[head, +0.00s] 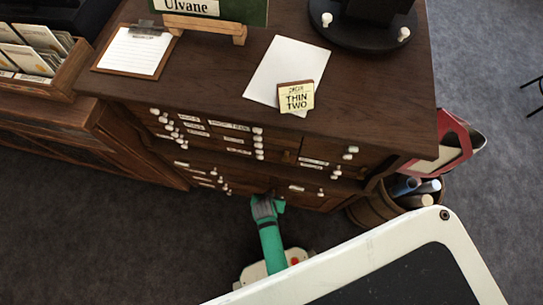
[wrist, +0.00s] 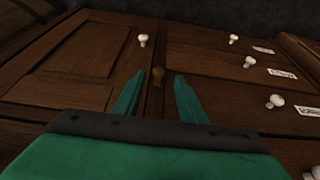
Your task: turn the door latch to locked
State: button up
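In the wrist view a small brown wooden piece, which looks like the door latch (wrist: 157,77), sits at the edge of a panelled cabinet door (wrist: 80,62) with a white knob (wrist: 143,40). The latch stands roughly upright in that view; I cannot tell whether this is locked. My gripper (wrist: 157,80) is open, its two green fingers on either side of the latch with gaps showing. I cannot tell how deep the fingers reach. In the head view my gripper (head: 267,205) is low at the front of the dark wooden cabinet (head: 210,95), and the latch is not clearly visible.
Drawers with several white knobs (wrist: 249,62) and labels lie beside the door. A bin of rolled tubes (head: 375,208) stands at the cabinet's right. Grey floor is open at lower left.

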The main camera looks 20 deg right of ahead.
jog(key=x, duration=0.3)
jog(key=shift+d+f, duration=0.15)
jog(key=shift+f, duration=0.05)
jog(key=shift+c, duration=0.2)
grip_shut()
